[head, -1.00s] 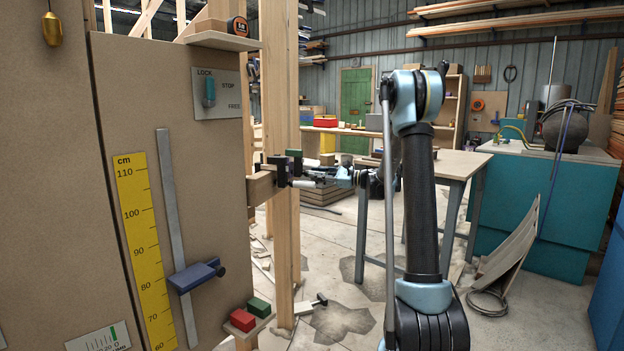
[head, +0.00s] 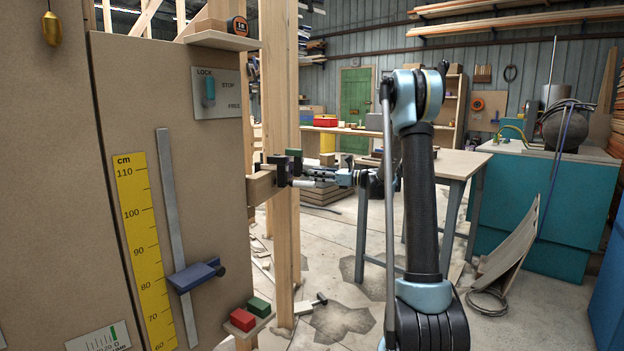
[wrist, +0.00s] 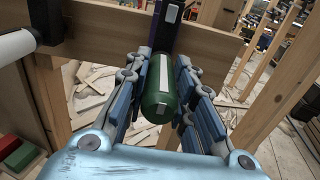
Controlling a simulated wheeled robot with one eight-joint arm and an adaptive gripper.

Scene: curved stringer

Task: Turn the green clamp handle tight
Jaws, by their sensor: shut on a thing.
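The green clamp handle (wrist: 160,95) is a rounded green cylinder with pale stripes, in the middle of the wrist view. My gripper (wrist: 160,82) has its blue-padded fingers on both sides of the handle and is shut on it. In the head view my gripper (head: 306,172) is at the clamp (head: 283,168), which sits dark against the wooden stud; the handle is mostly hidden there by the fingers. A dark clamp bar (wrist: 163,28) runs behind the handle across a wooden board (wrist: 205,45).
A white handle (wrist: 18,45) with a black end is at the left of the wrist view. A small shelf with red (head: 243,320) and green (head: 259,307) blocks is below the clamp. A large brown panel (head: 100,230) stands left. A workbench (head: 445,164) stands behind my arm.

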